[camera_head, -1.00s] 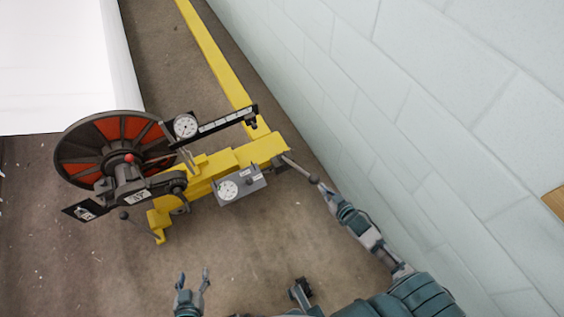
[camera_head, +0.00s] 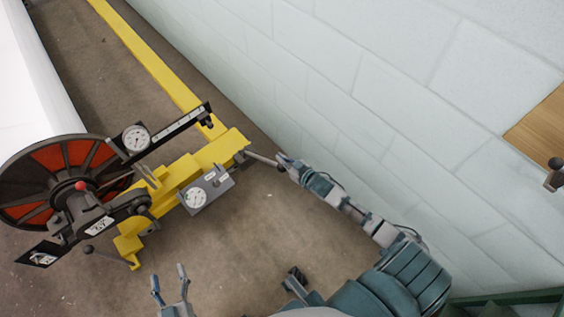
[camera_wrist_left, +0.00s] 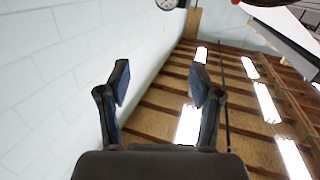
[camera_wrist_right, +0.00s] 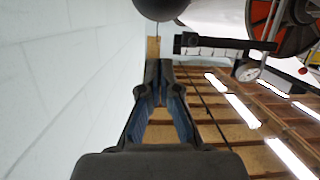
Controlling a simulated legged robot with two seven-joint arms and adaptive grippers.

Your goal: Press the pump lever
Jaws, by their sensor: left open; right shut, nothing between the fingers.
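The yellow machine (camera_head: 190,185) stands at left in the head view. A grey lever (camera_head: 262,159) with a dark round knob (camera_head: 281,168) sticks out from its right end and slopes down to the right. I take it to be the pump lever. My right gripper (camera_head: 284,160) is shut and empty, right at the knob. The right wrist view shows a dark ball (camera_wrist_right: 160,7), likely that knob, just beyond the shut fingertips (camera_wrist_right: 160,64); contact cannot be told. My left gripper (camera_head: 168,276) is open and empty, low in the head view, away from the machine.
A pale block wall (camera_head: 360,110) runs close along my right arm. The machine carries a red and black wheel (camera_head: 62,160), a dial gauge (camera_head: 136,138) and a grey gauge box (camera_head: 206,190). A white roll (camera_head: 30,90) is at far left. Floor is clear before the machine.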

